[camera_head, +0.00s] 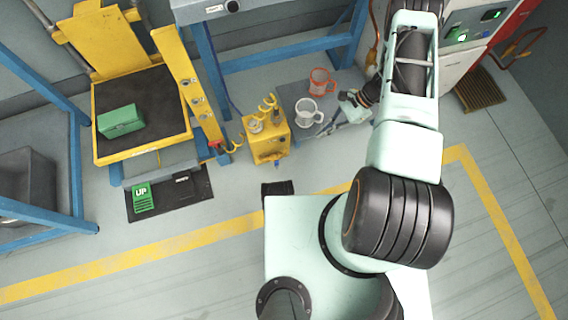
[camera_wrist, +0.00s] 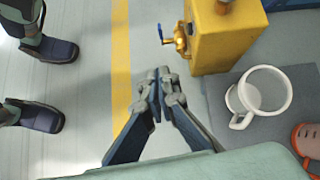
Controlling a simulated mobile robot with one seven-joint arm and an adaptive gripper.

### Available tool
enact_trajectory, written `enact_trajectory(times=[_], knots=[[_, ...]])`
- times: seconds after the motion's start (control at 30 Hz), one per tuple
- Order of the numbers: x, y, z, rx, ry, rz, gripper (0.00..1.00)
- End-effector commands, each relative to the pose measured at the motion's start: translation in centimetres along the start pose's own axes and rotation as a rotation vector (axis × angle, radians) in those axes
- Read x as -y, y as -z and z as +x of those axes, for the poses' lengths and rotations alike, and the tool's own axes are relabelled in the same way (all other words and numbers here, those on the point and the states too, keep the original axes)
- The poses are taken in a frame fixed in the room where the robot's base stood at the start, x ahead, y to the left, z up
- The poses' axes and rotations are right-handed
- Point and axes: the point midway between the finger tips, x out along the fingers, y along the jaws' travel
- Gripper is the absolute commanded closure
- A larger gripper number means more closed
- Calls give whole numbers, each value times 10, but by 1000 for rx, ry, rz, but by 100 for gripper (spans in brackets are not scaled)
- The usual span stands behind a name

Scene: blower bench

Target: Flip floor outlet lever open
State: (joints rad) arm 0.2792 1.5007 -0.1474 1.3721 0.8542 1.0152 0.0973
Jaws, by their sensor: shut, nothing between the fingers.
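A yellow box-shaped unit (camera_head: 266,138) stands on the floor left of a grey mat, and it fills the upper right of the wrist view (camera_wrist: 228,40). A brass outlet with a small blue lever (camera_wrist: 166,36) sticks out of its left side in the wrist view. In the head view the outlet (camera_head: 276,164) is small at the unit's lower edge, and its lever position cannot be told. My gripper (camera_wrist: 157,76) is shut and empty, with its tips below the lever in the wrist picture and apart from it. The gripper also shows beside the mugs in the head view (camera_head: 328,128).
A white mug (camera_head: 309,113) and an orange mug (camera_head: 321,82) stand on the grey mat (camera_head: 350,131), close to my gripper. A yellow platform (camera_head: 140,152) with a green box (camera_head: 120,120) is at the left. Blue bench legs (camera_head: 212,75) stand behind.

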Motion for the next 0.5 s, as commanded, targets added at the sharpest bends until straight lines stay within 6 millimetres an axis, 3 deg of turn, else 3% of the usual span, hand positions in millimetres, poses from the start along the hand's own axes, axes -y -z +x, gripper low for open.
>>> enact_trajectory(times=[0.03, 0.2, 0.5], knots=[[-1, 12, 22, 14, 8, 26, 100], [0, 26, 52, 43, 38, 86, 100], [0, 29, 60, 52, 49, 107, 100]])
